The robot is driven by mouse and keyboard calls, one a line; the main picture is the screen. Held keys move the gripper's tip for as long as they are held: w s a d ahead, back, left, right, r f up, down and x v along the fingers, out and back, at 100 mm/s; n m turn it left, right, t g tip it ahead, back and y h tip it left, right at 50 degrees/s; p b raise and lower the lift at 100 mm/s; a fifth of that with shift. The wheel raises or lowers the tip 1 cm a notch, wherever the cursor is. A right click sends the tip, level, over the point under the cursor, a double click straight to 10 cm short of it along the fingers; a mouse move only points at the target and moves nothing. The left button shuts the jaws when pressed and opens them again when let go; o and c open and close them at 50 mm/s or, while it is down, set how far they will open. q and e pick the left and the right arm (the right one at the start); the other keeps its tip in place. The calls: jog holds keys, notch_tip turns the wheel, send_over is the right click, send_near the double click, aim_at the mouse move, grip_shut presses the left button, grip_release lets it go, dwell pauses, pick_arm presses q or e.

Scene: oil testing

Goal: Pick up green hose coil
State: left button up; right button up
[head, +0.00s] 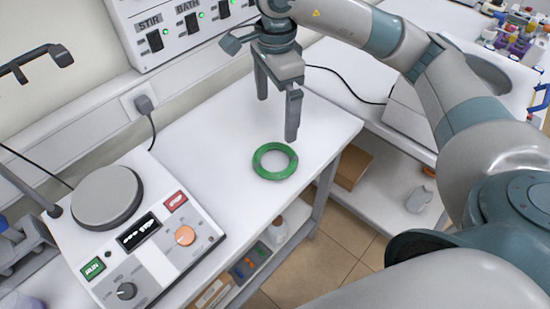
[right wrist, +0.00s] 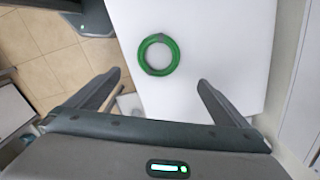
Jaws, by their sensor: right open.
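The green hose coil (head: 258,166) lies flat on the white bench top (head: 225,125), near its front edge. It is a ring with an open middle and small grey bands. In the right wrist view the coil (right wrist: 172,62) shows whole, ahead of and between the two finger tips. My right gripper (head: 277,117) is open and empty, fingers pointing down, above the bench and behind the coil in the head view. The right wrist view also shows the gripper (right wrist: 160,78) with its fingers wide apart. It does not touch the coil. My left gripper is not in view.
A hotplate stirrer (head: 185,262) with a round grey plate stands left of the coil. A switch panel (head: 185,35) is on the back wall, with a plugged cable below. Shelves with boxes lie under the bench. The bench top around the coil is clear.

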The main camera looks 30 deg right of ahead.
jog(key=p, duration=0.3)
send_over(275, 163)
jog(key=f, duration=1)
jog(key=shift+w+d, duration=0.15)
jog(key=shift+w, duration=0.05)
jog(key=shift+f, duration=0.1)
jog(key=shift+s+f+p, duration=0.15)
jog(key=shift+f+p, duration=0.25)
jog(key=shift+p, duration=0.05)
notch_tip(275, 163, down, 4)
jog(key=shift+s+r+p, duration=0.1)
jog(key=shift+r+p, duration=0.05)
jog(key=shift+p, duration=0.8)
jog(key=shift+f, duration=0.3)
jog(key=c, duration=0.8)
jog(key=shift+r, duration=0.15)
jog(key=shift+c, duration=0.2)
